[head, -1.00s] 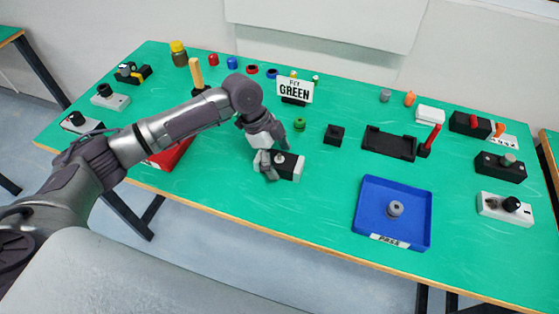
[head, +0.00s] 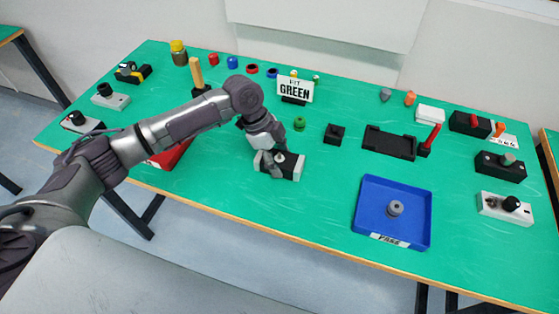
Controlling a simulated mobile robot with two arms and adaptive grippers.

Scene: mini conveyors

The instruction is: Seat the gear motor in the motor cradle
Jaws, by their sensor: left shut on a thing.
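A black and white block (head: 297,171) lies near the middle front of the green table, with white ends and a dark middle. My left gripper (head: 275,164) is down at this block, with its fingers around its middle. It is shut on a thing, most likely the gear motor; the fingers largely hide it. I cannot tell clearly where motor and cradle meet, or whether the motor is seated. My right gripper is not in view.
A blue tray (head: 425,222) with a grey round part (head: 395,208) stands to the right. A small black block (head: 334,134), a black tray (head: 389,142) and a GREEN sign (head: 295,89) stand behind. A red tray (head: 170,157) is partly hidden by my left arm.

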